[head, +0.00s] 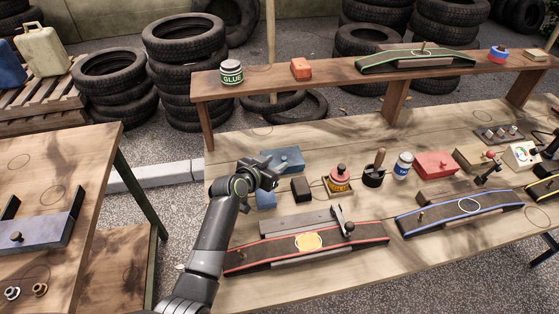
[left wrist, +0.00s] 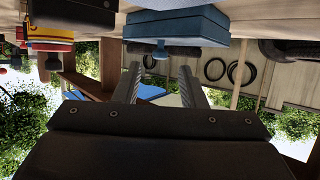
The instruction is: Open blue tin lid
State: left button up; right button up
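The blue tin (head: 288,155) stands on the workbench, partly hidden behind my left gripper (head: 270,170) in the head view. In the left wrist view, which is upside down, the blue tin (left wrist: 180,22) shows with its lid on and a small blue knob (left wrist: 160,52) on the lid. The two fingers of my left gripper (left wrist: 158,82) are apart with nothing between their tips. The knob appears beyond the fingertips, roughly in line with the gap. I cannot make out any contact. My right gripper is not in view.
A dark block (head: 301,189), a red and yellow pot (head: 339,179) and a red box (head: 436,164) stand right of the tin. A small blue block (head: 265,200) lies near my left wrist. A raised shelf (head: 340,78) runs behind. A green-edged belt (head: 415,60) is on it.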

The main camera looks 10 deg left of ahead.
aim_at(283, 158)
pick_arm(q)
jog(key=shift+x, duration=1.7)
jog(key=shift+c, duration=0.5)
grip_shut()
